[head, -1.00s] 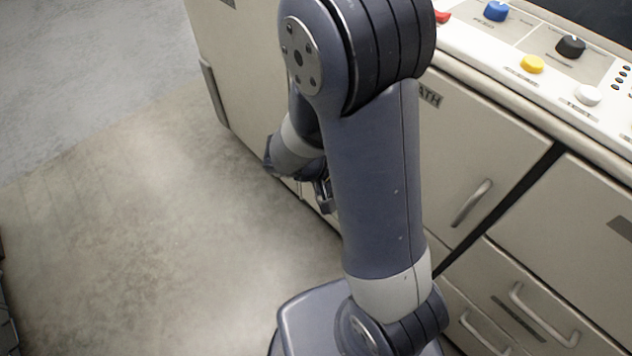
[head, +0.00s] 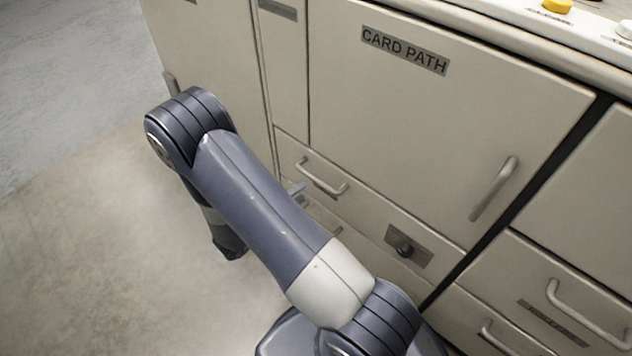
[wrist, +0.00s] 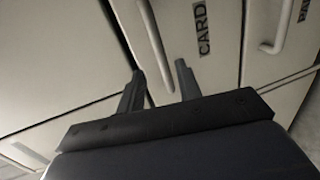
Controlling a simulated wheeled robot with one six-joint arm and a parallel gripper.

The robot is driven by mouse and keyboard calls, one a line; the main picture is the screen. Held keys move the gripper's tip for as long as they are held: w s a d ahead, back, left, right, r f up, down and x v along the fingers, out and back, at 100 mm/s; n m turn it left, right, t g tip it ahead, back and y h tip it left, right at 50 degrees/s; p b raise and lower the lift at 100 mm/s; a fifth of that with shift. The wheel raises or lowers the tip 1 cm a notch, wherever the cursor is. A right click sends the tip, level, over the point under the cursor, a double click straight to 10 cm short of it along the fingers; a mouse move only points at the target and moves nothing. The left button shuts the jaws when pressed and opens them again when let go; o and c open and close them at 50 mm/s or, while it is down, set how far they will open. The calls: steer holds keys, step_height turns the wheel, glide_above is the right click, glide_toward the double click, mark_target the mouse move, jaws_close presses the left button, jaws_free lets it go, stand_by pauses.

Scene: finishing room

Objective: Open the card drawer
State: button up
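The card drawer (wrist: 222,52) is in the wrist view, with a label reading "CARD". Its bar handle (wrist: 150,35) runs beside the label and down between the finger lines of my gripper (wrist: 159,70). The two fingers are apart, one on each side of the handle's near end in the picture. I cannot tell whether they touch it. In the head view, a drawer handle (head: 323,181) is below the "CARD PATH" door (head: 430,120). My gripper (head: 296,190) shows only in part beside that handle's left end. My arm hides the rest of it. The drawer looks shut.
Another drawer with a handle (wrist: 276,36) and a partly cut-off label lies to the right in the wrist view. Open floor (head: 100,250) lies to the left.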

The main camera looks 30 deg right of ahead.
mark_target(316, 182)
steer(key=x, duration=0.8)
steer(key=shift+d+b, duration=0.3)
steer(key=shift+b, duration=0.05)
steer(key=shift+c, duration=0.4)
jaws_close()
